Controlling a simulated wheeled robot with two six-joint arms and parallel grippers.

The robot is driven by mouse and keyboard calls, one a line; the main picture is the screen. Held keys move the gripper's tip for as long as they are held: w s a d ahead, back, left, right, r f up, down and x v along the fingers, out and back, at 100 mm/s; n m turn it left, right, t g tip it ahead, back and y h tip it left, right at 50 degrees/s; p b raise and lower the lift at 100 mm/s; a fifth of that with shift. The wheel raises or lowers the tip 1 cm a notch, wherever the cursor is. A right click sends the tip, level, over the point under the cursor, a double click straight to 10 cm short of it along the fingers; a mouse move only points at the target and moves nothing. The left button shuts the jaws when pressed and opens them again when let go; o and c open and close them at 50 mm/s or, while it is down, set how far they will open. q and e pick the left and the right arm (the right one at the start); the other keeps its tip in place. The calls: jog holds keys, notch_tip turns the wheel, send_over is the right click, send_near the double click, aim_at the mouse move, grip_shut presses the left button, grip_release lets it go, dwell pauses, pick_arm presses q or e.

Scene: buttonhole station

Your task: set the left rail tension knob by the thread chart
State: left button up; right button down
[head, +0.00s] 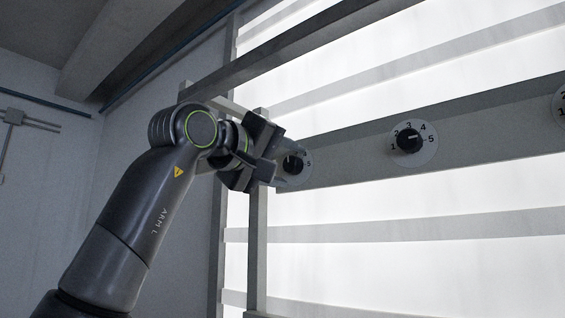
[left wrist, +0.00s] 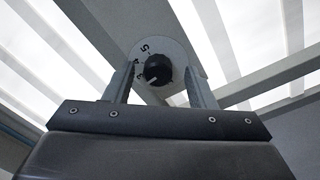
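The left rail tension knob (head: 293,164) is black, on a round white dial plate (head: 307,172) at the left end of the rail. My left gripper (head: 284,160) is at this dial and hides much of it; a 5 shows at its right. In the left wrist view the knob (left wrist: 157,70) sits between the two fingers of my left gripper (left wrist: 160,74), with a visible gap to each finger. Its white mark points to the lower left of that picture; the exact number is hard to tell. No thread chart is in view. My right gripper is not in view.
Along the same rail (head: 348,154), a second knob (head: 409,140) has a dial numbered 1 to 5, its mark pointing right. A third dial (head: 560,104) is cut off at the right edge. A grey upright post (head: 258,245) stands below my left gripper.

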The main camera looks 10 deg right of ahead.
pick_arm(q)
jog(key=shift+s+a+b, duration=0.4)
jog(key=shift+a+b, duration=0.1)
jog(key=shift+b, duration=0.1)
jog(key=b+v, duration=0.7)
jog(key=v, duration=0.9)
jog(key=shift+b, duration=0.4)
jog(key=shift+s, duration=0.1)
